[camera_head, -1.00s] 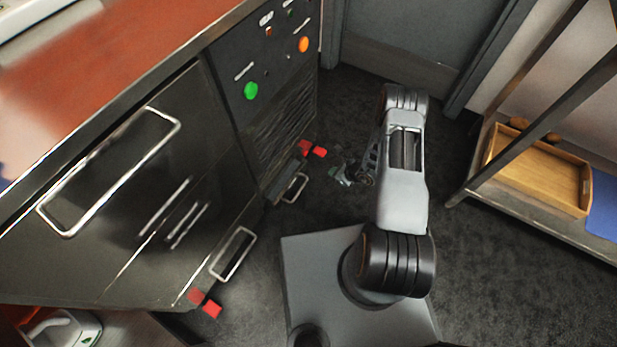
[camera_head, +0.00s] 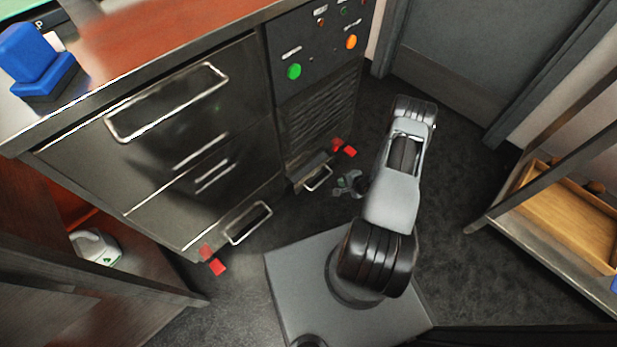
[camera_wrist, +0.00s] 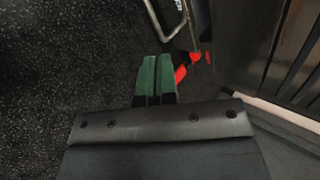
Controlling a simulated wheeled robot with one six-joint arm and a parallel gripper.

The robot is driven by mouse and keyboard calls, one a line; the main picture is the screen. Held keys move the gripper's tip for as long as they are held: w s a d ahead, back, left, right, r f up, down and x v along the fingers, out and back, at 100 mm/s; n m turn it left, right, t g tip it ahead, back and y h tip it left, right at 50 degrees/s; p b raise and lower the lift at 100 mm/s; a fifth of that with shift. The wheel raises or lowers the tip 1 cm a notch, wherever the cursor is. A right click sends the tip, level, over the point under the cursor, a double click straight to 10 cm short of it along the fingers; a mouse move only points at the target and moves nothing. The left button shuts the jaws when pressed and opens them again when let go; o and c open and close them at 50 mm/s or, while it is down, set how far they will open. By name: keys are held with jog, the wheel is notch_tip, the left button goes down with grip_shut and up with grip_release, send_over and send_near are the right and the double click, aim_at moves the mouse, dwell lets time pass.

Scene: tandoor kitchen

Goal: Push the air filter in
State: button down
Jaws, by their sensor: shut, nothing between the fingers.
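A low dark drawer-like unit with a metal loop handle (camera_head: 318,178), which may be the air filter, sits at the foot of the vented cabinet (camera_head: 322,115) and sticks out a little. The handle also shows at the top of the wrist view (camera_wrist: 168,22). My gripper (camera_head: 347,184) is low over the floor, just right of that handle and apart from it. In the wrist view its green fingers (camera_wrist: 157,76) are together and empty, pointing toward the handle and a red piece (camera_wrist: 196,57). How far the unit sticks out is hard to tell.
Red blocks (camera_head: 349,151) stick out at the vented cabinet's foot, and others (camera_head: 217,267) at the left cabinet's corner. A second low handle (camera_head: 247,222) is on the left cabinet. A shelf with a wooden tray (camera_head: 570,225) stands right. Dark floor (camera_head: 450,235) is clear between.

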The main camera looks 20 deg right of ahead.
jog(key=n, duration=0.2)
jog(key=b, duration=0.5)
send_near(317, 172)
jog(key=w+f, duration=0.2)
jog(key=f, duration=0.1)
jog(key=a+f, duration=0.1)
jog(key=shift+w+a+f, duration=0.15)
jog(key=shift+w+f, duration=0.2)
jog(key=shift+w, duration=0.05)
jog(key=shift+w+a+r+b, duration=0.1)
jog(key=shift+w+a+b, duration=0.1)
jog(key=shift+w, duration=0.2)
jog(key=shift+w+a+b, duration=0.1)
jog(key=shift+w+b, duration=0.05)
jog(key=shift+w, duration=0.25)
